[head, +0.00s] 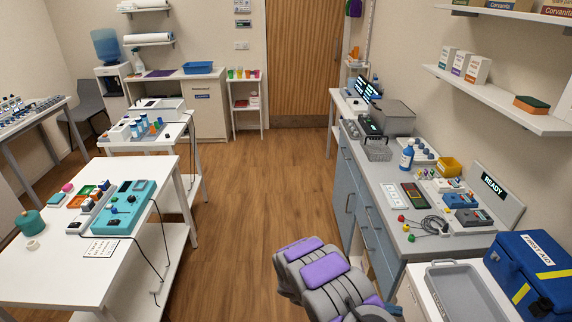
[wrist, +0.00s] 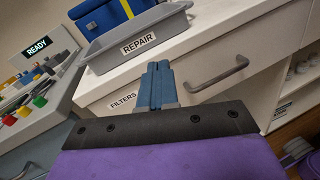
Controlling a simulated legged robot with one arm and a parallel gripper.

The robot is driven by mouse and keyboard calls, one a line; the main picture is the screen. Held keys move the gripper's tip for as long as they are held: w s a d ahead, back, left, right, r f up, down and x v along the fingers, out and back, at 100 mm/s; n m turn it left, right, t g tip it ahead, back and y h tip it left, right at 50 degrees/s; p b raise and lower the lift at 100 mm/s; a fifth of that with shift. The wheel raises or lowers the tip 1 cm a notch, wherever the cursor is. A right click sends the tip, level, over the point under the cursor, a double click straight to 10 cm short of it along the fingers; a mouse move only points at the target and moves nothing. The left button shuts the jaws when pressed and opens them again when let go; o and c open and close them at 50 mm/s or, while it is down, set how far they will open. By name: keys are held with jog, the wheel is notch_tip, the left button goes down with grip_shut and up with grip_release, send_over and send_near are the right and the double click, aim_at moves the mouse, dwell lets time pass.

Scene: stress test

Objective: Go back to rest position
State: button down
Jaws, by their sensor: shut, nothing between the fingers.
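My gripper (wrist: 158,72) shows in the wrist view as two blue fingers pressed together, with nothing between them. Its tips point toward the front of a white cabinet (wrist: 200,62), below a grey tray labelled REPAIR (wrist: 98,55). I cannot tell whether the tips touch the cabinet. In the head view my grey and purple arm is at the bottom centre, beside the right-hand counter; the fingers cannot be made out there.
The drawer labelled FILTERS has a grey handle (wrist: 218,76) close to the fingers. A blue first-aid bag (head: 532,272) stands beside the grey tray (head: 468,290). A blue-grey counter (head: 375,200) runs along the right. The wooden floor (head: 265,175) between counter and white tables (head: 150,172) is clear.

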jog(key=s+a+r+m+g+y, duration=0.1)
jog(key=s+r+m+g+y, duration=0.1)
jog(key=s+r+m+y, duration=0.5)
jog(key=s+r+m+g+y, duration=0.1)
jog(key=s+r+m+g, duration=0.1)
jog(key=s+r, duration=0.65)
jog(key=s+a+r+m+t+y, duration=0.2)
jog(key=s+a+r+t+y, duration=0.1)
jog(key=s+a, duration=0.3)
jog(key=s+a+r+m+t+y, duration=0.2)
jog(key=s+a+r+y, duration=0.4)
jog(key=a, duration=0.3)
jog(key=shift+s+a+t, duration=0.35)
jog(key=shift+s+t, duration=0.15)
jog(key=shift+t, duration=0.2)
jog(key=shift+d+r, duration=0.1)
jog(key=shift+d, duration=0.05)
